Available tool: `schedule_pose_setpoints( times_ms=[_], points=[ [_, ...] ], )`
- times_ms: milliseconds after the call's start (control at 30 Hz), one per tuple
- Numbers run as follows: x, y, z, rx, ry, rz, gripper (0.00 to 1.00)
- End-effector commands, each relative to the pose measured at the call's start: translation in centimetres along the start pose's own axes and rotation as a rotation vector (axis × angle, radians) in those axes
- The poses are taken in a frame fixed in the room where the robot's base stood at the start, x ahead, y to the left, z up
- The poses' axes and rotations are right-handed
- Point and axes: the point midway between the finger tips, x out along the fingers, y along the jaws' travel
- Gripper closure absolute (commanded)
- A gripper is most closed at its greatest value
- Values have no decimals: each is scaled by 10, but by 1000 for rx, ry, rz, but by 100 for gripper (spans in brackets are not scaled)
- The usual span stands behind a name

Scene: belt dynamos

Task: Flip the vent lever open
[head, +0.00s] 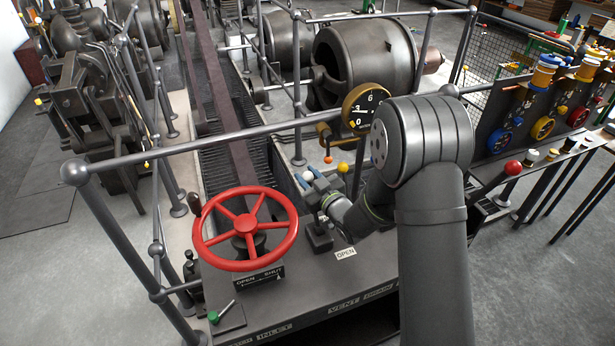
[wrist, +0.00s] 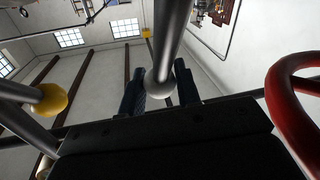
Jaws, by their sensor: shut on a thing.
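The vent lever's dark base (head: 319,238) stands on the console top, beside a white OPEN plate (head: 345,253). Its stem rises toward my gripper (head: 309,177), whose two blue fingertips are closed around the lever's pale knob. In the wrist view the blue fingers of my gripper (wrist: 160,88) stand on either side of a pale ball. My wrist and arm hide part of the lever, so its exact tilt is hard to tell. A VENT label (head: 343,303) is on the console's front edge.
A red handwheel (head: 245,228) stands close on the left. A yellow knob (head: 343,168) and an orange knob (head: 328,160) are just beyond my gripper. A grey rail (head: 230,131) and a round gauge (head: 366,106) stand behind. A green-knobbed lever (head: 214,317) is at the front left.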

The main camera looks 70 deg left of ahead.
Motion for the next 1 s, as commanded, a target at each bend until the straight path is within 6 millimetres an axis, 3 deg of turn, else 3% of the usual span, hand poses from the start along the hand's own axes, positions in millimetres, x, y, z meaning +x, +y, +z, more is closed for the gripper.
schedule_pose_setpoints(
  times_ms=[433, 733, 1000],
  points=[
    [-38, -4, -18, -49, 251, 50, 100],
    [-83, -11, -30, -49, 247, 49, 100],
    [-123, -20, -27, -48, 244, 49, 100]
  ],
)
